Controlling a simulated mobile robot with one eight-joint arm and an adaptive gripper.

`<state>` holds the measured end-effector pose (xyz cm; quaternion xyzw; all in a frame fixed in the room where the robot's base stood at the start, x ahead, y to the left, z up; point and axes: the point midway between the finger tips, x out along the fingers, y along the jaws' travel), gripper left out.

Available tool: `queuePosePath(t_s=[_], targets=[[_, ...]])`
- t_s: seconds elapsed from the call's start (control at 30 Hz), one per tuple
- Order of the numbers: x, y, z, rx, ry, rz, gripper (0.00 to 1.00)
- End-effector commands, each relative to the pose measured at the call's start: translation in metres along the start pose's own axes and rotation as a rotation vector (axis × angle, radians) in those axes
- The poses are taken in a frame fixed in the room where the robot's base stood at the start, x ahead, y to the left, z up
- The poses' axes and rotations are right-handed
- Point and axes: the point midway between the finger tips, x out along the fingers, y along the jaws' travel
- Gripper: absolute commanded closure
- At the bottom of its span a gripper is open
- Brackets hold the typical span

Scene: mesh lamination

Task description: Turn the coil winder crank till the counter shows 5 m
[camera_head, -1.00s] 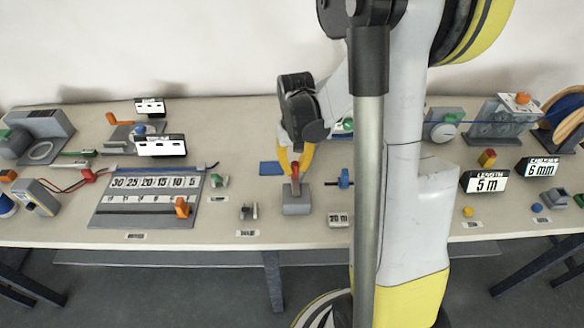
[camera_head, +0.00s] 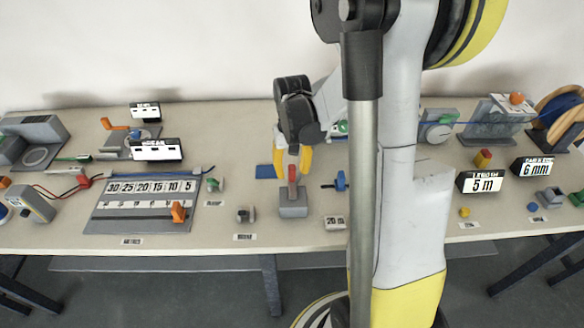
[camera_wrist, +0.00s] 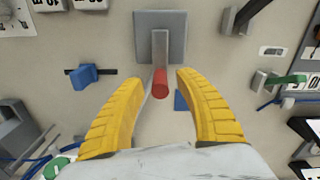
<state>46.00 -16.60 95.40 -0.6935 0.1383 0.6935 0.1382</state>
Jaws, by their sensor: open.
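A red-ended lever (camera_head: 292,174) stands on a grey block (camera_head: 293,209) near the table's front middle. My gripper (camera_head: 292,158) is open above it. In the wrist view the red end (camera_wrist: 160,83) lies between the spread yellow fingers of my gripper (camera_wrist: 158,85), with gaps on both sides. A black-framed sign reading 5 m (camera_head: 482,184) stands at the right. An orange crank-like handle (camera_head: 114,124) is at the back left, near a black-framed display (camera_head: 156,150) whose text is too small to read. I cannot tell for sure which is the winder crank.
A number board (camera_head: 145,187) with an orange slider (camera_head: 178,212) lies left. A blue clamp-like part (camera_head: 341,181) stands right of the lever. A 6 mm sign (camera_head: 532,168) and a wooden spool (camera_head: 560,112) are far right. My arm hides part of the table.

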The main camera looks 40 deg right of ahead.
Motion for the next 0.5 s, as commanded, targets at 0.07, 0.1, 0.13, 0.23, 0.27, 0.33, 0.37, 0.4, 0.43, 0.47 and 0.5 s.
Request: queuePosePath(t_s=[0.07, 0.1, 0.13, 0.23, 0.27, 0.33, 0.37, 0.4, 0.43, 0.47, 0.5], targets=[[-0.004, 0.000, 0.000, 0.000, 0.000, 0.000, 0.59], [-0.008, 0.000, 0.000, 0.000, 0.000, 0.000, 0.59], [-0.012, 0.000, 0.000, 0.000, 0.000, 0.000, 0.59], [-0.030, 0.000, 0.001, 0.000, 0.000, 0.000, 0.59], [-0.037, 0.000, 0.001, 0.000, 0.000, 0.000, 0.59], [-0.053, 0.000, 0.001, 0.000, 0.000, 0.000, 0.59], [-0.060, 0.000, 0.001, 0.000, 0.000, 0.000, 0.59], [-0.069, 0.000, 0.001, 0.000, 0.000, 0.000, 0.59], [-0.076, 0.000, 0.001, 0.000, 0.000, 0.000, 0.59], [-0.082, 0.000, 0.001, 0.000, 0.000, 0.000, 0.59], [-0.090, 0.000, 0.000, 0.000, 0.000, 0.000, 0.59]])
